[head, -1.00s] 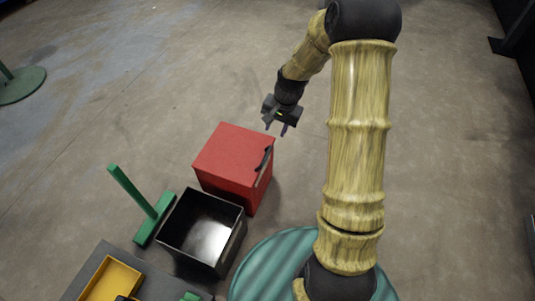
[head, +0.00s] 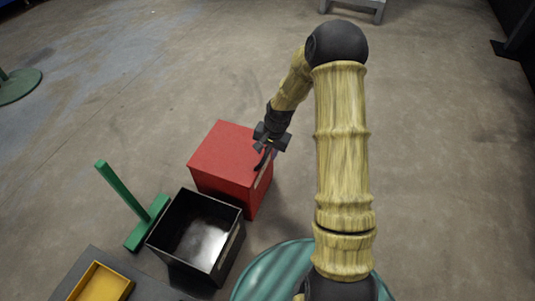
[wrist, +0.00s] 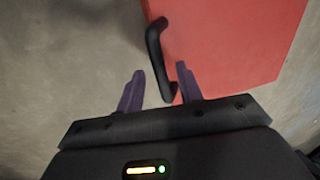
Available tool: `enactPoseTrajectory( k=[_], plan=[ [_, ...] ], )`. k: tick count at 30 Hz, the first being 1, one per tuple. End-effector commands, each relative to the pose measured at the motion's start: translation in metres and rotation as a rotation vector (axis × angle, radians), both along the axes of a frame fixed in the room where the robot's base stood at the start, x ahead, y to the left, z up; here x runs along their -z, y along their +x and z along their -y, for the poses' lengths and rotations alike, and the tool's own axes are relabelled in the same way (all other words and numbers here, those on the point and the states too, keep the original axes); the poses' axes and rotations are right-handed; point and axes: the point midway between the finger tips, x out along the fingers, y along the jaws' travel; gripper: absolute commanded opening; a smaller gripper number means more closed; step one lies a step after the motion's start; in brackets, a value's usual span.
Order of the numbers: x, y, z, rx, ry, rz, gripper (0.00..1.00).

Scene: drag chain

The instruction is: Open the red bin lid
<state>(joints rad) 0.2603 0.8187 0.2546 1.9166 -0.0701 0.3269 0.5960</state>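The red bin (head: 226,153) stands on the floor with its lid down. It also shows in the wrist view (wrist: 240,40). A black handle (wrist: 153,45) runs along the lid's edge on the side by my arm. My gripper (head: 265,160) is at that edge. In the wrist view my gripper (wrist: 160,88) has its two fingers apart, with the near end of the handle showing between them. The fingers do not look closed on it. In the head view the gripper hides part of the handle.
An open black bin (head: 198,235) stands just in front of the red bin. A green T-shaped stand (head: 147,222) is to its left. A yellow tray (head: 103,284) lies on a dark surface at the bottom left. Bare floor lies behind the red bin.

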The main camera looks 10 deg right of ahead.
Motion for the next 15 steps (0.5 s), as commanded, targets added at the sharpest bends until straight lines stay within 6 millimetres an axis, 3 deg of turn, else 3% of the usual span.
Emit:
enactPoseTrajectory(
  k=[8, 13, 15],
  plan=[
    [0.0007, 0.0004, -0.0001, 0.000, -0.001, 0.001, 0.36],
    [0.0006, 0.0003, -0.0001, 0.000, -0.001, 0.001, 0.03],
    [0.0006, 0.0001, 0.0000, 0.000, -0.001, 0.001, 0.00]
  ],
)
